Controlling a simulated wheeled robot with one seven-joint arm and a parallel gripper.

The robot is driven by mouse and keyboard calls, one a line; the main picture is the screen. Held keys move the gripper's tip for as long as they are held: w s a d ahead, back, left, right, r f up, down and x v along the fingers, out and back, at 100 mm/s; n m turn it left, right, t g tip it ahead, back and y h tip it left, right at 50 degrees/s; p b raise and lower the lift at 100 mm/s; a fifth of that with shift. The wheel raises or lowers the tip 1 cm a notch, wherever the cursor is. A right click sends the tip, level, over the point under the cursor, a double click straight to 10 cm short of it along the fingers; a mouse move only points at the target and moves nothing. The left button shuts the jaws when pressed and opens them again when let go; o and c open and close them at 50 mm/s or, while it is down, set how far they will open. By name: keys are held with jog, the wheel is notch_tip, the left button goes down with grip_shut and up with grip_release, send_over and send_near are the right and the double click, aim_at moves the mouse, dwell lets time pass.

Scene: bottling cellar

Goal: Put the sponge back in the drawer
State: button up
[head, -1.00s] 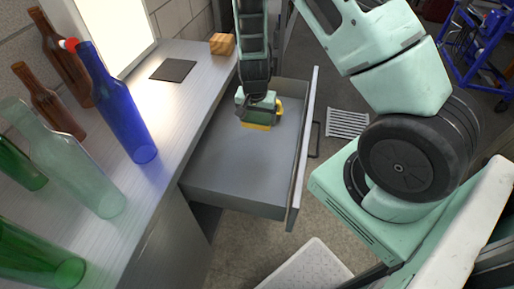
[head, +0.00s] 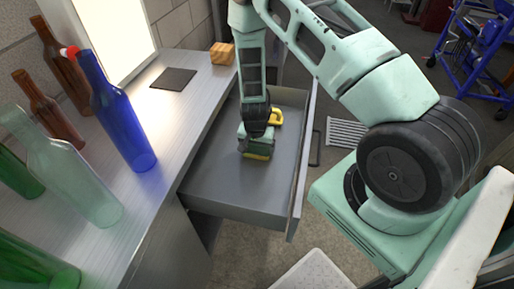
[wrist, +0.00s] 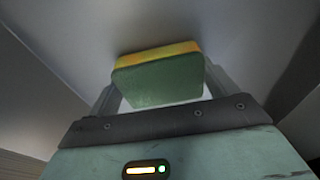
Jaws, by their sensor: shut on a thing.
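The sponge (wrist: 160,82) has a green face and a yellow layer. In the wrist view it sits between the two fingers of my gripper (wrist: 162,92), which is shut on it. In the head view the sponge (head: 257,156) shows as a thin yellow and green strip under my gripper (head: 256,151). Both are over the floor of the open grey drawer (head: 225,185), within its walls. I cannot tell whether the sponge touches the drawer floor.
A yellow object (head: 277,117) lies in the drawer behind my gripper. The counter on the left holds a blue bottle (head: 122,120), several other bottles, a dark square pad (head: 173,79) and a wooden block (head: 222,54). The near part of the drawer is clear.

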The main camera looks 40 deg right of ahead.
aim_at(256, 152)
jog(key=shift+f, duration=0.1)
jog(key=o, duration=0.9)
notch_tip(256, 152, up, 12)
jog(key=s+a, duration=0.1)
jog(key=a, duration=0.1)
jog(key=s+a+r+n+y, duration=0.2)
jog(key=s+a+r+n, duration=0.15)
jog(key=a+r, duration=0.4)
jog(key=s+a+r+n+y, duration=0.1)
jog(key=s+a+r+n, duration=0.3)
jog(key=a, duration=0.6)
jog(key=s+a+r+n, duration=0.1)
jog(key=s+r+n, duration=0.2)
jog(key=s+r, duration=0.1)
jog(key=s+a+r+n, duration=0.2)
jog(key=s+r+n, duration=0.1)
jog(key=s, duration=0.3)
jog(key=s+a+r+n+g+h, duration=0.1)
jog(key=s+r+n, duration=0.3)
jog(key=s, duration=0.1)
jog(key=shift+s+a+r+n, duration=0.25)
jog(key=shift+s+a+r, duration=0.05)
